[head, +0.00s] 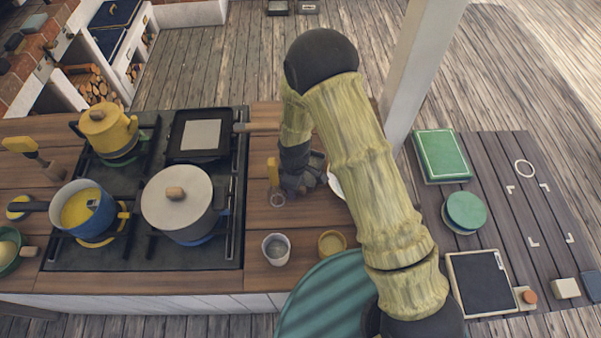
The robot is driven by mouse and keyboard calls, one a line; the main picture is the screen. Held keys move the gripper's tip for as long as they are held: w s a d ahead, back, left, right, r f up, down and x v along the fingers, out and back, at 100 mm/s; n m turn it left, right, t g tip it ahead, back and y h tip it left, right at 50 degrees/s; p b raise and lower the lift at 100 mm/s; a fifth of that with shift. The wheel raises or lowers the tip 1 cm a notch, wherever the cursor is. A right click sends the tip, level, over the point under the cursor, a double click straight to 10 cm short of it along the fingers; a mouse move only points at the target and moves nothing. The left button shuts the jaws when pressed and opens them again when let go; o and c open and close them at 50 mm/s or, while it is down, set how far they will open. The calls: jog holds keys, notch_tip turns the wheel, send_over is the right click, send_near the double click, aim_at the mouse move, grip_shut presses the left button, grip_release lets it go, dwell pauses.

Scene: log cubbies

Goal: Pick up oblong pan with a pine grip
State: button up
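The oblong pan (182,148) is black and rectangular, with a pale square in its middle. It sits on the back right of the black stovetop. Its wooden grip (262,127) points right, past the stove edge and over the wooden counter, and its right end comes close to my arm. My gripper (302,186) is dark and hangs low over the counter, right of the stove and nearer the front than the grip. It is apart from the pan. Its fingers are small and partly in shadow, so I cannot tell whether they are open.
A yellow pot (108,128), a blue pot (84,210) and a lidded pale pot (178,203) stand on the stove. A yellow-handled tool (273,172) is just left of my gripper. A metal cup (276,249) and small yellowish bowl (331,244) stand in front. A post (420,70) rises behind.

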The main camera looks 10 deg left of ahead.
jog(key=shift+f, duration=0.25)
dwell(0.3)
grip_shut()
